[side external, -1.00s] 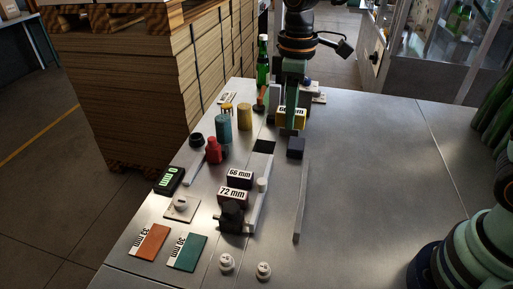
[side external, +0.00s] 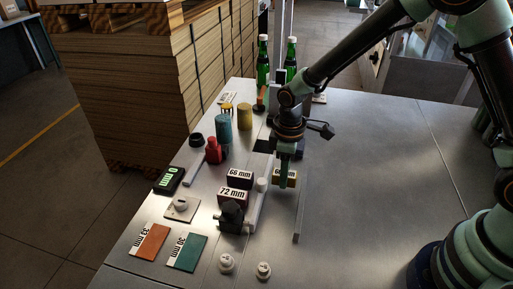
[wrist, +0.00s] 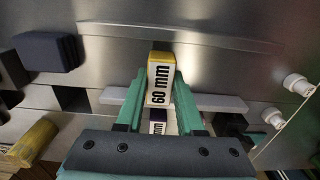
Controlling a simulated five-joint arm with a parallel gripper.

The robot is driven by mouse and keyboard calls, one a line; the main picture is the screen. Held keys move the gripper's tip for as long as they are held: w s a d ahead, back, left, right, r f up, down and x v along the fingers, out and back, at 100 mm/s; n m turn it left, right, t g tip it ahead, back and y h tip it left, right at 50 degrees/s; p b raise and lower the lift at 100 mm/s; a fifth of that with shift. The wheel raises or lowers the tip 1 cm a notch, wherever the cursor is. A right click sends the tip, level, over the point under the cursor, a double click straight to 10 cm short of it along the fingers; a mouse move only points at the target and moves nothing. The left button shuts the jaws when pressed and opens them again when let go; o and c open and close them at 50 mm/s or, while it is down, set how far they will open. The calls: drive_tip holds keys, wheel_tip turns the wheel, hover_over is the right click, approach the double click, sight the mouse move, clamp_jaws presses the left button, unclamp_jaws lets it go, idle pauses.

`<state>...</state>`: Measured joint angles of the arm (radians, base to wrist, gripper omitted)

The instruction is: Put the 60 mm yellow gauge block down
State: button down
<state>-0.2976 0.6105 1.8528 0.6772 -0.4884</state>
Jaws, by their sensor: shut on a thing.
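The yellow 60 mm gauge block (wrist: 159,81) is between the two green fingers of my gripper (wrist: 152,95) in the wrist view, its label facing the camera. My gripper (side external: 284,178) is shut on it. In the side view the block (side external: 291,178) is partly hidden by a finger. It is low over the table, between the pale rail and the thin grey strip. I cannot tell whether its underside touches the table.
The 66 mm block (side external: 240,179) and 72 mm block (side external: 234,196) stand left of the pale rail (side external: 258,207). A thin grey strip (side external: 300,207) lies right of my gripper. Green bottles (side external: 291,60) stand at the back. The table's right side is clear.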

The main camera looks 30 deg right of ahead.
drive_tip(key=shift+f, duration=1.1)
drive_tip(key=c, duration=0.5)
unclamp_jaws()
drive_tip(key=shift+f, duration=0.1)
wheel_tip(320, 180, up, 12)
drive_tip(key=shift+r, duration=0.1)
drive_tip(key=s+d+r+m+t, duration=0.2)
drive_tip(key=s+d+r+m, duration=0.1)
drive_tip(key=d+r, duration=0.1)
drive_tip(key=s+d+r+m+t, duration=0.1)
drive_tip(key=s+d+r+m, duration=0.2)
drive_tip(key=s+d+r, duration=0.1)
drive_tip(key=s+d+r+m+t, duration=0.2)
drive_tip(key=s+d+r+m, duration=0.1)
drive_tip(key=s+d+r, duration=0.1)
drive_tip(key=shift+s+d+r+t, duration=0.1)
drive_tip(key=shift+s+r+t, duration=0.1)
drive_tip(key=shift+t, duration=0.1)
